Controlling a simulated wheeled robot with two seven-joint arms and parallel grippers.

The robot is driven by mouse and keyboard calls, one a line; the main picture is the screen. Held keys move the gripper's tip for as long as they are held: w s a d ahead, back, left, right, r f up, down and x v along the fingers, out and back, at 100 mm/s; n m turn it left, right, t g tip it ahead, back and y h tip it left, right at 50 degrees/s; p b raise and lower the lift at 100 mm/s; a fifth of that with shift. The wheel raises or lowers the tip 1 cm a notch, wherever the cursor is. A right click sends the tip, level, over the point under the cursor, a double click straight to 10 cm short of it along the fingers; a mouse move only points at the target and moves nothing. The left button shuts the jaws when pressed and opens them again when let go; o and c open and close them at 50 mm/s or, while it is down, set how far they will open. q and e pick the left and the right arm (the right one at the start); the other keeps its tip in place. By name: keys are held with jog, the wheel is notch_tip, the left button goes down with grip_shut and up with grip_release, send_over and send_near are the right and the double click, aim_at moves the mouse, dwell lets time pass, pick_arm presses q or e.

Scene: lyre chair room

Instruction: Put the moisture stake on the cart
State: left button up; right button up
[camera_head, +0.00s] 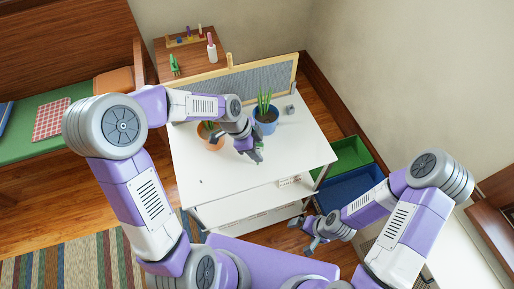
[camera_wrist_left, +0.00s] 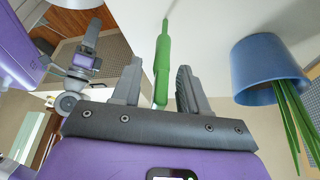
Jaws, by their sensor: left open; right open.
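The green moisture stake (camera_wrist_left: 163,62) shows between the two spread fingers of my left gripper (camera_wrist_left: 155,78) in the left wrist view. Its thick end is near the gripper and its thin end points away. In the head view my left gripper (camera_head: 252,151) is over the white cart (camera_head: 214,184), in front of the blue pot, and only a bit of the stake (camera_head: 259,156) shows at its tips. I cannot tell whether the stake touches the cart top. My right gripper (camera_head: 303,234) is open and empty, low in front of the cart's right corner.
A blue pot (camera_head: 265,122) with a spiky plant and an orange pot (camera_head: 211,143) stand on the cart top. A grey panel (camera_head: 262,77) lines its back. Green (camera_head: 350,156) and blue (camera_head: 350,187) bins are at the right. The cart top's front left is mostly clear.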

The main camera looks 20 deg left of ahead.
pick_arm(q)
jog(key=p+v, duration=0.3)
jog(key=v, duration=0.9)
